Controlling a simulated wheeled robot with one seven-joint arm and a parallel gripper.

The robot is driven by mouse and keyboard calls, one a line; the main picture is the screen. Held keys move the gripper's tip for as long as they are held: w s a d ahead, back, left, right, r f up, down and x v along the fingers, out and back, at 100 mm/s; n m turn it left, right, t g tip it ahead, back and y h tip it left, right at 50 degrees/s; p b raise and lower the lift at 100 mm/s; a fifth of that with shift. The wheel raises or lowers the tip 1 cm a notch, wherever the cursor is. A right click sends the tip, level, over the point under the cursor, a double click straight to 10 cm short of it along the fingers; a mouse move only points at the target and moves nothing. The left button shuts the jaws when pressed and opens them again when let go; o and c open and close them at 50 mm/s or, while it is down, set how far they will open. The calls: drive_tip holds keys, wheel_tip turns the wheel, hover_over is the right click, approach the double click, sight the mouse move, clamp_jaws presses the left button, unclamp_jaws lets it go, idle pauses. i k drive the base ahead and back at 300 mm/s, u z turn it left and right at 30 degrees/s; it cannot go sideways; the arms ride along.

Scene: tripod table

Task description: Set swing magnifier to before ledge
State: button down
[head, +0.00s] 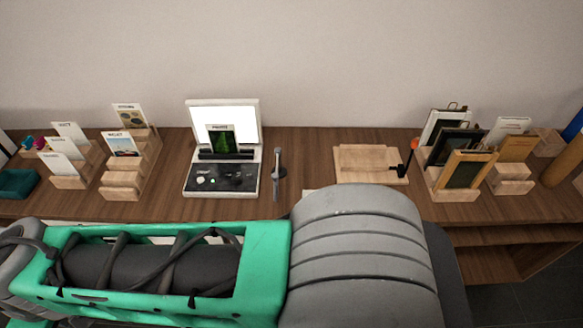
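A white device (222,179) with a bright upright panel (243,121) stands left of centre on the table. A dark ledge (226,155) crosses the foot of the panel, and a green card (221,140) stands at it. A slim grey post-like part (277,176) stands just right of the device. It looks like the swing magnifier seen nearly edge-on, but its lens cannot be made out. It is to the right of the ledge, not in front of it. My arm crosses the foreground; my gripper is not in view.
Wooden card holders (124,179) stand at the left, with a teal tray (16,183) beyond them. A wooden board (370,164) with a black and orange part (409,155) lies right of centre. Framed items (466,170) stand in holders further right. The wall closes the back.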

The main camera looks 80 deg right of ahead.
sight(274, 176)
drive_tip(key=z, duration=2.85)
drive_tip(key=k, duration=1.25)
drive_tip(key=u, duration=0.65)
drive_tip(key=i, duration=0.6)
drive_tip(key=u, duration=0.75)
drive_tip(key=i, duration=0.55)
drive_tip(key=u, duration=0.1)
